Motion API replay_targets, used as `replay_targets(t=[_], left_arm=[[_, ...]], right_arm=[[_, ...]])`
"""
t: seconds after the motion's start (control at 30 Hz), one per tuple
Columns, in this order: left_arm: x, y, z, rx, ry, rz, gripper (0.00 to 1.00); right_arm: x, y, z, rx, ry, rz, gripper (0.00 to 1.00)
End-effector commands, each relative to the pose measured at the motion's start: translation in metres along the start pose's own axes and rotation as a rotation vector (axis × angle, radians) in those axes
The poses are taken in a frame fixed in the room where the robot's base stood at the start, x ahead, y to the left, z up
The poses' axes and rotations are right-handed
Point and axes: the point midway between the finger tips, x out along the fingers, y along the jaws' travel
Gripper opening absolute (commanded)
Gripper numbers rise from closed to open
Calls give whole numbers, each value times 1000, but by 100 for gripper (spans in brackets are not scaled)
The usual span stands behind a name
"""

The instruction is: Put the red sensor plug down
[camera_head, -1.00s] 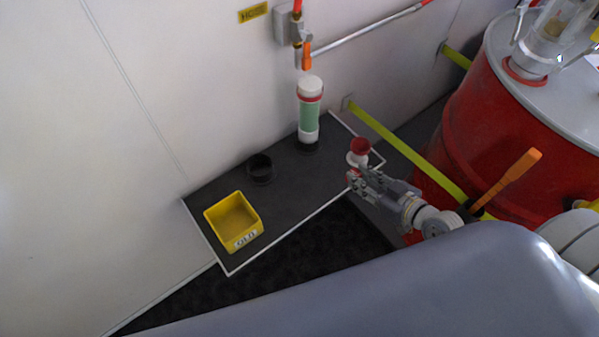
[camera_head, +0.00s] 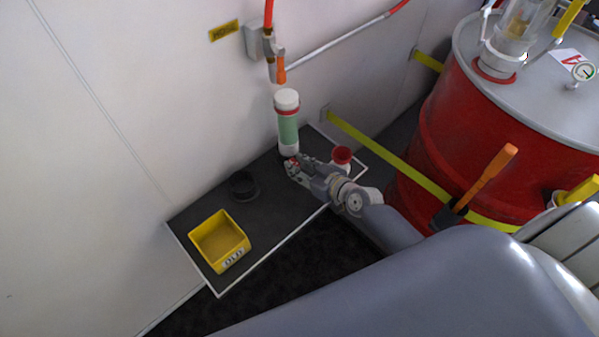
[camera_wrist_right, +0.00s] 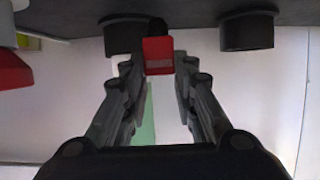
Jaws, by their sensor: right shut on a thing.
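My right gripper (camera_head: 291,166) is over the dark shelf, in front of the green-and-white cylinder. It is shut on the red sensor plug (camera_wrist_right: 158,56), a small red block with a dark end between the fingertips in the right wrist view. In the head view only a small spot of red shows at the fingertips. The plug appears held close to the shelf top; whether it touches the shelf, I cannot tell. My left gripper is not in view.
The dark shelf (camera_head: 207,205) carries a yellow bin (camera_head: 220,240), an empty black ring holder (camera_head: 243,186), the green-and-white cylinder (camera_head: 288,125) and a red-topped white cup (camera_head: 341,157) right of my gripper. A red drum (camera_head: 455,140) and yellow strap (camera_head: 390,155) stand right.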

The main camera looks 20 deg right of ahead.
Motion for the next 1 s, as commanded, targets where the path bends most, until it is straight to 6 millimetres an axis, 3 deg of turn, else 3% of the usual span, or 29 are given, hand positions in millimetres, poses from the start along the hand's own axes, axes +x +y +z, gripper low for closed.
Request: replay_targets(t=[0.03,0.1,0.5,0.53,0.6,1.0], left_arm=[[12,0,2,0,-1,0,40],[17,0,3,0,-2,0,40],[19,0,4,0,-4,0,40],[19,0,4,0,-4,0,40],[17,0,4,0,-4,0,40],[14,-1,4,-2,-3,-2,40]], right_arm=[[5,0,12,2,0,1,2],[7,0,16,2,1,1,2],[7,0,19,0,0,1,2],[7,0,19,0,0,1,28],[7,0,18,0,0,1,44],[6,0,15,1,0,1,46]])
